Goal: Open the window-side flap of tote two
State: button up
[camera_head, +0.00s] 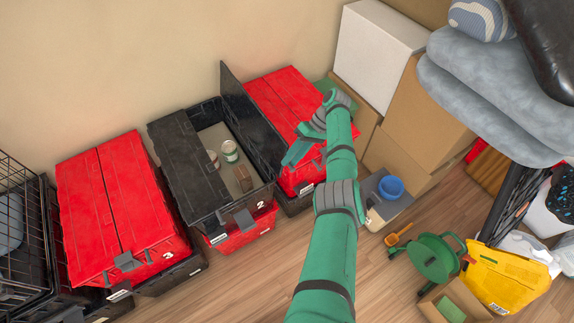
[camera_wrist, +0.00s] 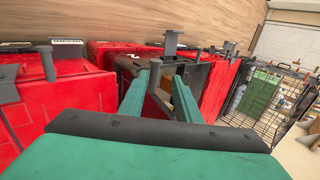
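Tote two (camera_head: 236,208) is the black tote marked 2, on top of a red tote. Its left flap (camera_head: 188,168) lies shut over the left half. Its right flap (camera_head: 240,112) stands up, leaving the right half open. Inside are a can (camera_head: 230,151), a second can partly hidden, and a brown block (camera_head: 243,178). My gripper (camera_head: 289,161) is over the red tote right of tote two, close to tote two's right side.
A closed red tote (camera_head: 285,92) stands right of tote two, and red tote three (camera_head: 117,205) stands left. A wire crate (camera_head: 22,215) is at far left. Cardboard boxes (camera_head: 424,115) and a green hose reel (camera_head: 437,258) are at right.

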jog(key=v, duration=0.6)
jog(key=shift+r, duration=0.15)
